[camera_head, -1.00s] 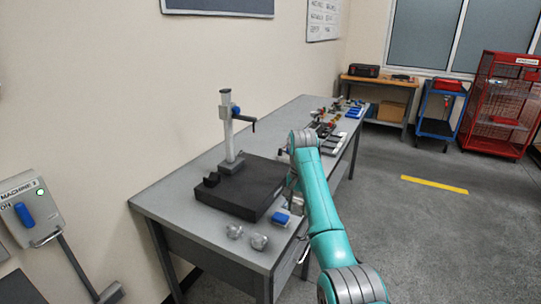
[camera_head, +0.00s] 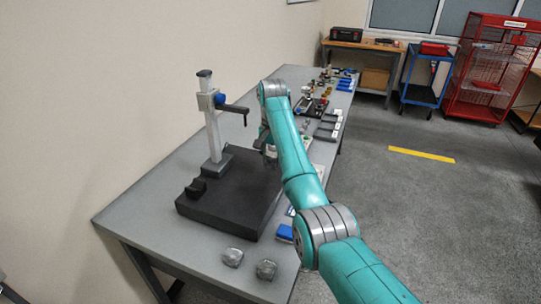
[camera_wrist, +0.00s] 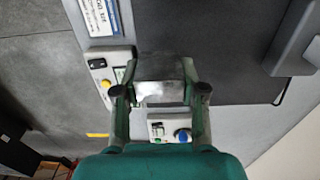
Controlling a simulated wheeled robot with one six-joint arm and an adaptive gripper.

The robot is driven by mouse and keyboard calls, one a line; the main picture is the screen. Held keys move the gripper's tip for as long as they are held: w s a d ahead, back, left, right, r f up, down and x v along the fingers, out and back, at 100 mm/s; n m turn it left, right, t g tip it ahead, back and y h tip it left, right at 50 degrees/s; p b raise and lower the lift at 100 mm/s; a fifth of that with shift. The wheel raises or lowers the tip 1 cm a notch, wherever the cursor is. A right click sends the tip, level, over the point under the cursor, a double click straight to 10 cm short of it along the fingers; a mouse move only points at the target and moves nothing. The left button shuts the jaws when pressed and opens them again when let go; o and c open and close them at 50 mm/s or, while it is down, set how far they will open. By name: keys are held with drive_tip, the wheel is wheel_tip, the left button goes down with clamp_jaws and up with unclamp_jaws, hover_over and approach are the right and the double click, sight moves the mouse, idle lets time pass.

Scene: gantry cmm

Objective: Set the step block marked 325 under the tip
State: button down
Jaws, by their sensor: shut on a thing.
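My gripper (camera_wrist: 160,94) is shut on a dark grey metal block (camera_wrist: 160,68), seen in the wrist view. No marking on the block is readable. In the head view my teal arm mostly hides the gripper and the block. A black surface plate (camera_head: 222,207) lies on the bench, with a height stand (camera_head: 212,130) on it. The gripper is near the plate's right edge; I cannot tell whether the block touches the plate.
The grey bench (camera_head: 150,195) runs away along the wall. A small black V-shaped block (camera_head: 195,188) is on the plate's left side. Two shiny lumps (camera_head: 232,257) sit at the near end, with a blue item (camera_head: 284,232) beside my arm. Several trays and parts crowd the far end.

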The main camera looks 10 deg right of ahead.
sight(272, 182)
drive_tip(key=shift+f, duration=2.65)
drive_tip(key=shift+s+f, duration=0.1)
drive_tip(key=shift+f, duration=0.45)
drive_tip(key=shift+c, duration=0.9)
unclamp_jaws()
drive_tip(key=shift+r, duration=3.5)
